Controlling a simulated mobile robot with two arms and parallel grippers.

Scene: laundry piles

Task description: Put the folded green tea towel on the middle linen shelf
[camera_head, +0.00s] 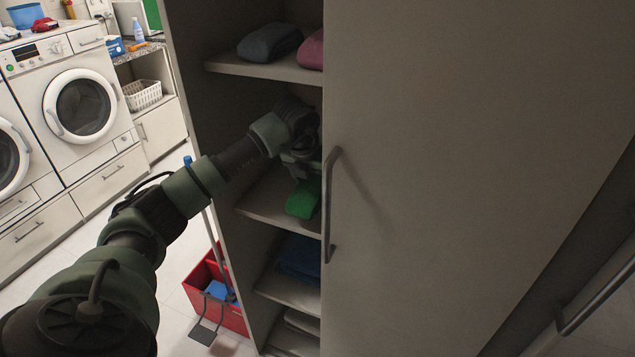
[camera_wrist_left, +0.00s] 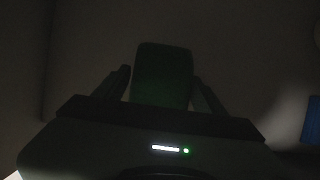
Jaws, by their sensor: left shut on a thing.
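The folded green tea towel (camera_head: 303,199) is inside the tall cabinet, at the middle linen shelf (camera_head: 262,208). I cannot tell whether it rests on the board or hangs just above it. My left gripper (camera_head: 302,172) reaches in from the left above the shelf and is shut on the towel. In the dark left wrist view the towel (camera_wrist_left: 163,76) shows between the two fingers of the left gripper (camera_wrist_left: 161,90). The cabinet door hides the right part of the shelf. My right gripper is not in view.
The shelf above (camera_head: 262,67) holds a dark grey folded cloth (camera_head: 270,42) and a pink one (camera_head: 312,50). A blue cloth (camera_head: 299,257) lies on the shelf below. The handled door (camera_head: 470,150) fills the right. A red bucket (camera_head: 206,274) stands left of the cabinet.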

